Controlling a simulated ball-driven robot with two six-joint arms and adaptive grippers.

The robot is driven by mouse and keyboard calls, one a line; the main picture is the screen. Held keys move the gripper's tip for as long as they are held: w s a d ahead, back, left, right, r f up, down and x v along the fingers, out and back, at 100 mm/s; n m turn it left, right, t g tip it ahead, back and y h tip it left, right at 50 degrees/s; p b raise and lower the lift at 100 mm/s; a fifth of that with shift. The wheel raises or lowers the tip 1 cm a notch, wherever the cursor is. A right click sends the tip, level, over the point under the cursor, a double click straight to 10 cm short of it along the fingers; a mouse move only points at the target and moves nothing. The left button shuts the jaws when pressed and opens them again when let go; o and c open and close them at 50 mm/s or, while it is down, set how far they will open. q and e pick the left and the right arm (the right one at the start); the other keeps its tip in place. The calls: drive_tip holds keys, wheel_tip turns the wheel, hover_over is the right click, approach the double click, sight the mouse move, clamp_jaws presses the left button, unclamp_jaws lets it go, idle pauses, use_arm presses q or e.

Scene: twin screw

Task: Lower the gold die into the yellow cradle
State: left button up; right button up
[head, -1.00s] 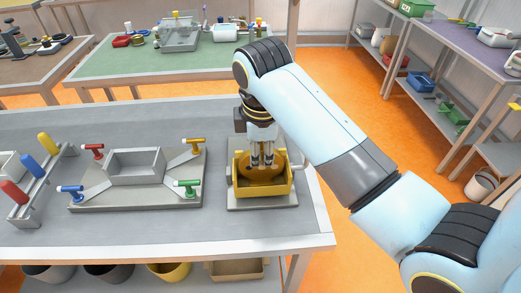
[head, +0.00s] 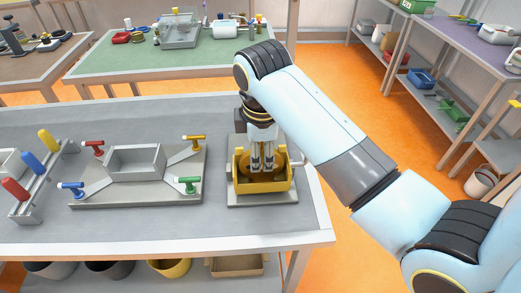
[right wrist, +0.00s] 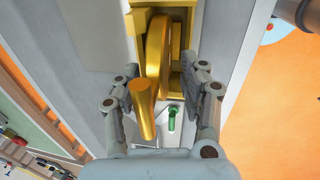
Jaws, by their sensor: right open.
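The yellow cradle (head: 262,185) is an open box on a grey base plate at the right end of the grey workbench; part of it shows in the right wrist view (right wrist: 182,12). The gold die (right wrist: 158,50) is a thick disc with a gold stub (right wrist: 143,105) on its face. It stands on edge within the cradle's space; whether it rests on the cradle floor is hidden. My right gripper (head: 262,167) points down over the cradle. In the right wrist view its fingers (right wrist: 163,78) are spread, one on each side of the die, with gaps. My left gripper is out of view.
Left of the cradle is a grey fixture (head: 137,188) with red, yellow, blue and green handles around an open box. A rack (head: 38,185) of coloured handles stands farther left. The bench's right edge is close beside the cradle.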

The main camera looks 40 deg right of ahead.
wheel_tip(320, 180, up, 7)
drive_tip(key=s, duration=0.1)
drive_tip(key=shift+a+r, duration=0.2)
drive_tip(key=shift+a, duration=0.15)
idle(0.5)
